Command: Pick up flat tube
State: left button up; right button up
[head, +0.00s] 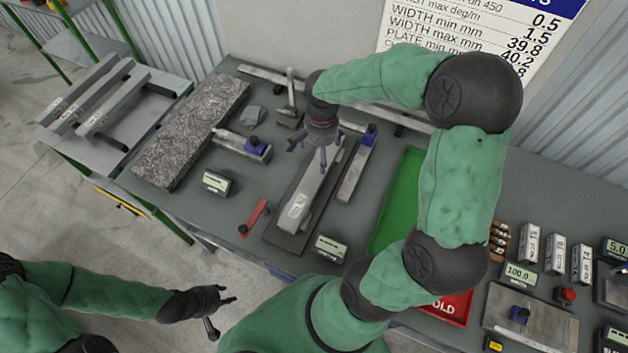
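A grey flat tube (309,193) with a white label near its close end lies on a dark plate (279,236) in the middle of the bench. My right gripper (308,155) is over the far end of this tube, with its fingers spread apart and nothing visible between them. It hides part of that end, and I cannot tell whether a finger touches the tube. My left gripper (222,314) is open and empty, off the bench's front edge at the lower left. Similar long grey tubes (85,95) lie on a rack at the left.
A speckled stone slab (192,132) and a small display box (217,182) are left of the tube. A red-handled tool (254,217) and another display (330,247) lie close by. A blue-knobbed bar (357,170) and a green tray (398,205) are right. My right arm covers part of the tray.

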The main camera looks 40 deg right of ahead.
notch_tip(320, 180, down, 3)
jog(key=b, duration=0.2)
send_over(317, 178)
jog(key=f, duration=0.3)
jog(key=d+f, duration=0.1)
jog(key=f, duration=0.1)
jog(key=shift+s+b, duration=0.1)
jog(key=shift+b, duration=0.2)
jog(key=shift+a+f+b, duration=0.2)
jog(key=shift+a+f, duration=0.05)
jog(key=shift+f, duration=1.1)
jog(key=shift+a+f+b, duration=0.15)
jog(key=shift+a+f, duration=0.05)
jog(key=shift+f, duration=1.15)
jog(key=shift+r, duration=0.1)
jog(key=c, duration=1.5)
